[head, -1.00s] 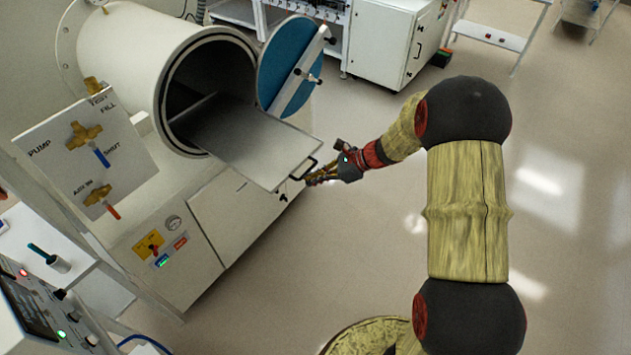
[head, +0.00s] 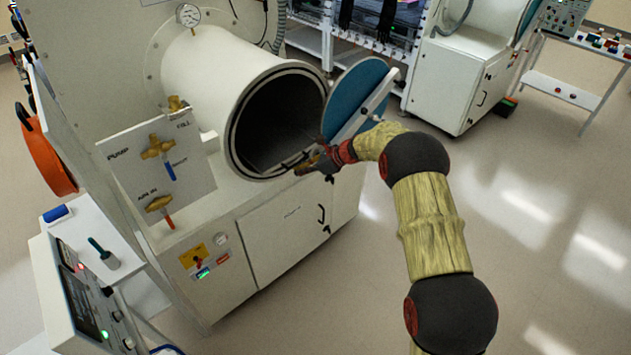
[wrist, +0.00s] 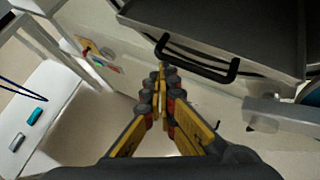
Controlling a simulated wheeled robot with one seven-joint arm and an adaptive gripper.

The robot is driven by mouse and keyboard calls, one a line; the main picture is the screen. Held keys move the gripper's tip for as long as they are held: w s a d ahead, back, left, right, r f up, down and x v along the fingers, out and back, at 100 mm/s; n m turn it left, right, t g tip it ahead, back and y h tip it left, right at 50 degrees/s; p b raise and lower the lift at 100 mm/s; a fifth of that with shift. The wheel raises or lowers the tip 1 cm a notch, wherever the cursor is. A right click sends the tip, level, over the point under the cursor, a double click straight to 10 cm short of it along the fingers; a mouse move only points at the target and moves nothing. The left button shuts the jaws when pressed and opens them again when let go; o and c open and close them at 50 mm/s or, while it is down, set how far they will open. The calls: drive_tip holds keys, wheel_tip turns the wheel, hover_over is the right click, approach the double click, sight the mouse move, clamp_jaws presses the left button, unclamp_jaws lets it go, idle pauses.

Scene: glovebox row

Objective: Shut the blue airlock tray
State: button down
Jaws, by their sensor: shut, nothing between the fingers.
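The airlock is a white cylinder (head: 205,85) with a round dark mouth and a blue round door (head: 347,92) swung open at its right. Its grey metal tray (wrist: 215,22) lies mostly inside the mouth in the head view, only dimly visible there. The tray's front edge and black handle (wrist: 195,60) show at the top of the wrist view. My gripper (head: 303,167) is at the lower right of the mouth, at the tray's front. Its fingers (wrist: 163,75) are shut and empty, tips close to the left part of the handle; contact is unclear.
A white cabinet (head: 290,240) with a black handle stands below the airlock. A valve panel (head: 150,170) stands left of the mouth. A bar crosses the open door close to my wrist. The floor at the right is clear.

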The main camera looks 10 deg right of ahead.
sight(283, 158)
drive_tip(key=w+a, duration=0.1)
drive_tip(key=w, duration=0.1)
drive_tip(key=w+a, duration=0.2)
drive_tip(key=w, duration=0.1)
drive_tip(key=w+a+p, duration=0.1)
drive_tip(key=w+a, duration=0.1)
drive_tip(key=shift+w+a, duration=0.25)
drive_tip(key=shift+w, duration=0.1)
drive_tip(key=s+d+f+v, duration=0.1)
drive_tip(key=f+v, duration=0.1)
drive_tip(key=v, duration=1)
drive_tip(key=shift+d, duration=0.6)
